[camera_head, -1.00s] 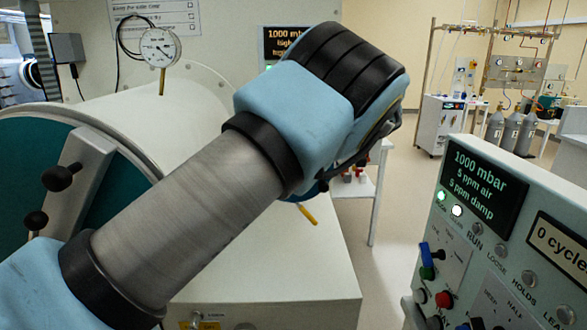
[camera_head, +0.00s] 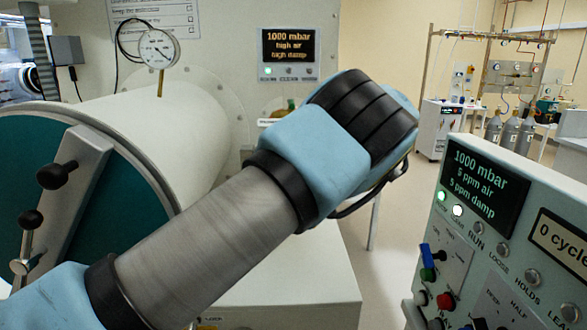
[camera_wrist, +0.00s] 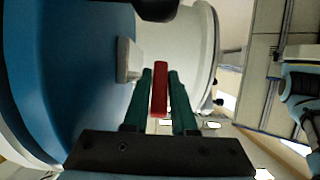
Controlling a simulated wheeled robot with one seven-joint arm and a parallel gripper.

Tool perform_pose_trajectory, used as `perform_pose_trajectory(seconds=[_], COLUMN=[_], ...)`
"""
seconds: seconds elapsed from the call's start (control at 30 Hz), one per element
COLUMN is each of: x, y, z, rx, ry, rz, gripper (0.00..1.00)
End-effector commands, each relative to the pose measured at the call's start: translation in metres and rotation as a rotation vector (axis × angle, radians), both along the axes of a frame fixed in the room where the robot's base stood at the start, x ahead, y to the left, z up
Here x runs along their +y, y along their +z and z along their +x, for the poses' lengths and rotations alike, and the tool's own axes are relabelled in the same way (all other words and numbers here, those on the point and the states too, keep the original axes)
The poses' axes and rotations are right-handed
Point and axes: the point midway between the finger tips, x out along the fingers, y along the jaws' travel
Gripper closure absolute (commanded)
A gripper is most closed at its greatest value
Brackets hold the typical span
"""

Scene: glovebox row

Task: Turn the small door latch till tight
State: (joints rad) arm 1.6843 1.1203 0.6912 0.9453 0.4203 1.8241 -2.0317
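In the wrist view, my gripper (camera_wrist: 160,80) has its two green fingers on either side of an upright red bar (camera_wrist: 160,92), which looks like the latch handle. The red bar nearly fills the space between the fingers. I cannot tell whether they press on it. A pale grey block (camera_wrist: 128,60) sits just left of the fingers, on a blue round face (camera_wrist: 75,70) that looks like the door. In the head view, my forearm and wrist cross the middle, and my fingers and the latch are hidden.
A big teal door (camera_head: 95,245) with a grey bar and black knobs stands at left, on a white cylinder (camera_head: 190,110). A control panel (camera_head: 520,235) is close at right. A small wall display (camera_head: 288,50) is behind my wrist. Open floor (camera_head: 405,195) lies between.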

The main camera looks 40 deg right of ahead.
Motion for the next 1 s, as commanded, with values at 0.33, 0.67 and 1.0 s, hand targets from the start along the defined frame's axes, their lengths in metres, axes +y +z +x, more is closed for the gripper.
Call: perform_pose_trajectory(seconds=[0.33, 0.67, 1.0], x=[0.0, 0.0, 0.0], y=[0.0, 0.043, 0.094], z=[0.0, 0.0, 0.0], rx=[0.002, -0.001, 0.001], ry=[0.001, 0.001, 0.0], rz=[-0.001, -0.006, -0.002], gripper=[0.65, 0.65, 0.65])
